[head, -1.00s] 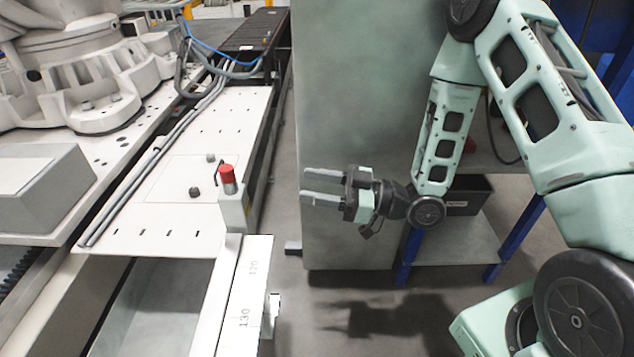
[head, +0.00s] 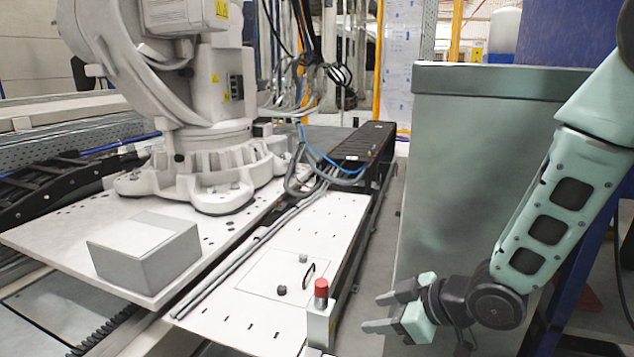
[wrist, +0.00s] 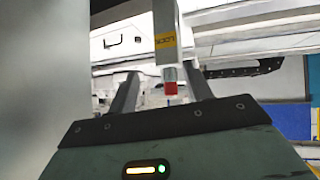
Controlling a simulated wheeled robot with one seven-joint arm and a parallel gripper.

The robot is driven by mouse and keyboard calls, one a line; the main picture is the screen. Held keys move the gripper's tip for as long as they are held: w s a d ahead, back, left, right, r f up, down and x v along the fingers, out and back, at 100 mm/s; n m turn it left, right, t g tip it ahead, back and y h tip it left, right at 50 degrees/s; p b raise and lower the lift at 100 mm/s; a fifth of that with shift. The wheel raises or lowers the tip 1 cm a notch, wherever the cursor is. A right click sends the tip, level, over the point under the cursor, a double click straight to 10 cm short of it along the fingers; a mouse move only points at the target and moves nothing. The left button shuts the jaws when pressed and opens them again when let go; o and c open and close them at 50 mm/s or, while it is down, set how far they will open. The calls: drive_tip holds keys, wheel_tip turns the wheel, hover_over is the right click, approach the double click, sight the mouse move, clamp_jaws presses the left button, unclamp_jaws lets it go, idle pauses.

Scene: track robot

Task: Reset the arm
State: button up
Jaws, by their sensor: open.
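My gripper (head: 372,312) is at the lower right of the head view, with its two fingers pointing left, apart and with nothing between them. My mint-green arm reaches down to it from the upper right. A post with a red cap (head: 321,289) stands a little to the left of the fingertips in the head view, apart from them. In the wrist view the two dark fingers (wrist: 158,92) are spread, and the red-capped post (wrist: 170,86) shows beyond and between them.
A large grey-green cabinet (head: 470,170) stands right behind my gripper. A white industrial robot (head: 200,150) stands on a track plate at the left, with a grey box (head: 144,250) on it. A black cable chain (head: 365,143) runs behind. Grey floor shows beside the track.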

drive_tip(key=s+d+r+m+g+h+p, duration=0.15)
drive_tip(key=s+r, duration=0.25)
drive_tip(key=s, duration=0.4)
drive_tip(key=s+r+m+g+h+p, duration=0.25)
drive_tip(key=s+r, duration=0.25)
drive_tip(key=s, duration=0.3)
drive_tip(key=s+d+r+m+g+h+p, duration=0.1)
drive_tip(key=s+r+g+h, duration=0.2)
drive_tip(key=s, duration=0.5)
wheel_tip(320, 180, up, 37)
drive_tip(key=p, duration=3.5)
drive_tip(key=shift+w+a+t+p, duration=0.15)
drive_tip(key=shift+a+t+p, duration=0.05)
drive_tip(key=shift+t+p, duration=0.2)
